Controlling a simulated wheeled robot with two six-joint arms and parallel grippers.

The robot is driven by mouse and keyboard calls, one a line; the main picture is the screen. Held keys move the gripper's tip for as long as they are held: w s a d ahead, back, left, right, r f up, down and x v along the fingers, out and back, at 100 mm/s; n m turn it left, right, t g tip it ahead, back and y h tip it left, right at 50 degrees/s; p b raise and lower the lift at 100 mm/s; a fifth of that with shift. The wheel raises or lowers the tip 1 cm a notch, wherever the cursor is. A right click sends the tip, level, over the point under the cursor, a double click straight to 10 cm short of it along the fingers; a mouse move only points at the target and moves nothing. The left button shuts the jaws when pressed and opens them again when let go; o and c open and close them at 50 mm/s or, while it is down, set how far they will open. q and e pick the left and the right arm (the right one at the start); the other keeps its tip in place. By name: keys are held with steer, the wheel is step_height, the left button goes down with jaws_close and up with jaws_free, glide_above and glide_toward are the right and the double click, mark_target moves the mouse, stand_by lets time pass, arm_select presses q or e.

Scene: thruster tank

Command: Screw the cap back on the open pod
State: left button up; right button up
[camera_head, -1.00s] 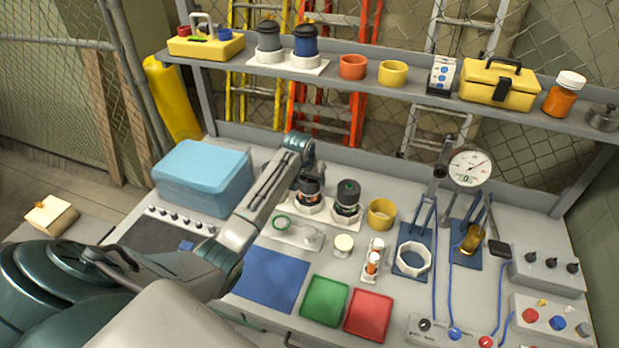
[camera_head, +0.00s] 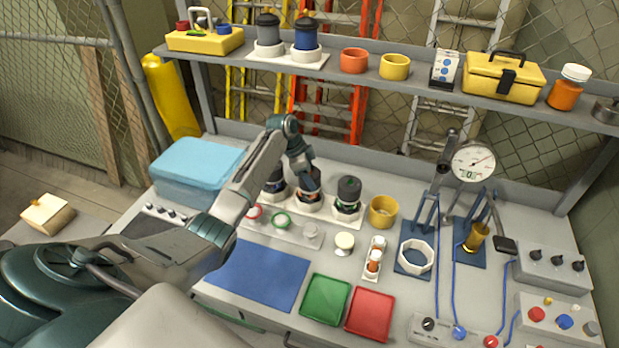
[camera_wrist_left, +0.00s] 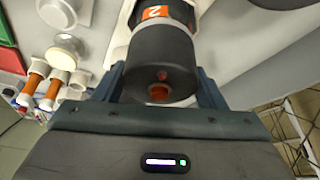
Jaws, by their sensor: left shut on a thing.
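Three dark pods stand in white octagonal holders on the bench: a left pod (camera_head: 273,183), a middle pod (camera_head: 308,200) and a right pod (camera_head: 348,193). My left gripper (camera_head: 308,182) reaches down onto the middle pod from above and hides part of its top. In the left wrist view my left gripper (camera_wrist_left: 160,88) is shut on the dark cylindrical top (camera_wrist_left: 160,65) of a pod with an orange "2" label. My right gripper is not in view.
A cream-lidded jar (camera_head: 344,241) and a yellow cup (camera_head: 383,211) stand to the right. A shelf (camera_head: 400,85) runs behind. The blue mat (camera_head: 260,275) is clear.

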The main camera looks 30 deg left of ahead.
arm_select(q)
steer(key=m+g+b, duration=0.1)
steer(key=m+b, duration=0.1)
steer(key=m, duration=0.1)
steer(key=shift+f+h, duration=0.1)
steer(key=shift+h, duration=0.2)
steer(key=shift+m, duration=0.5)
steer(key=o, duration=1)
